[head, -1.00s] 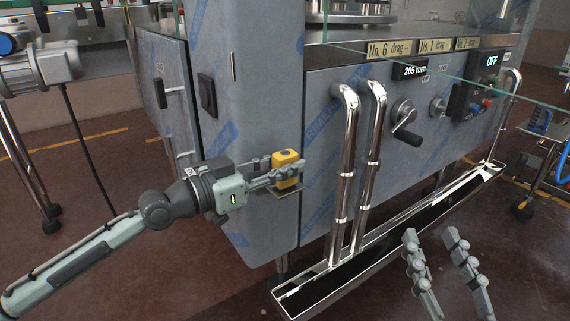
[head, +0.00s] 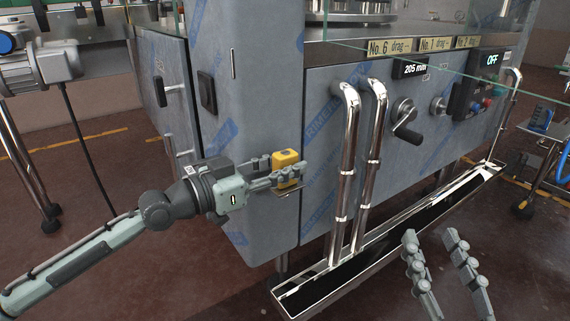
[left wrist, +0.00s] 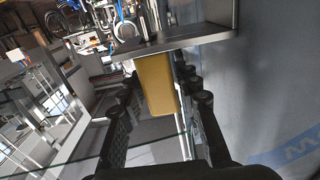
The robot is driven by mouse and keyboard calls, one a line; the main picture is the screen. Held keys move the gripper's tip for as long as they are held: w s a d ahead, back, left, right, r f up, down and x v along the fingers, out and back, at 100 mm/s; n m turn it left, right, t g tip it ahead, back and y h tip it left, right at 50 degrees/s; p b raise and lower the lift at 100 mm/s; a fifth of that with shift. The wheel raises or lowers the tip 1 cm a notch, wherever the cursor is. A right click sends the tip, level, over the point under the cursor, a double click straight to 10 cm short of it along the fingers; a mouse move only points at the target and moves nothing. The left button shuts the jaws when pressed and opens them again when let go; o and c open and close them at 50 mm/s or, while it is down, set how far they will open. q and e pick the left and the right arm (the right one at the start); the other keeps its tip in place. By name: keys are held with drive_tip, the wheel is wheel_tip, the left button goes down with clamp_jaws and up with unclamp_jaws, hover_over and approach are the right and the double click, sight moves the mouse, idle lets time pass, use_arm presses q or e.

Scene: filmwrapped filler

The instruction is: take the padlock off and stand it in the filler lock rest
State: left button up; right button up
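The yellow padlock (head: 287,168) is between the fingers of my left gripper (head: 279,172), at the front corner of the grey machine. The gripper appears closed on it. The padlock is upright, directly above a small metal ledge (head: 288,193), likely the lock rest. In the left wrist view the padlock's yellow body (left wrist: 157,87) lies between the two dark fingers (left wrist: 160,110) and meets or nearly meets the grey plate (left wrist: 190,39). I cannot tell whether it bears on the plate. Its shackle is not clear. My right gripper (head: 440,250) is open and empty at the lower right.
Two shiny vertical pipes (head: 357,170) stand right of the ledge. A black crank handle (head: 405,128) sticks out beyond them. A long drip tray (head: 340,280) runs along the machine's foot. A black latch (head: 207,95) is above my left gripper.

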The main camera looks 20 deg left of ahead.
use_arm(q)
drive_tip(key=shift+o, duration=1.3)
drive_tip(key=v, duration=0.6)
drive_tip(key=shift+s+a+f, duration=0.15)
drive_tip(key=shift+a, duration=0.1)
drive_tip(key=shift+s+a, duration=0.2)
drive_tip(key=shift+s, duration=0.25)
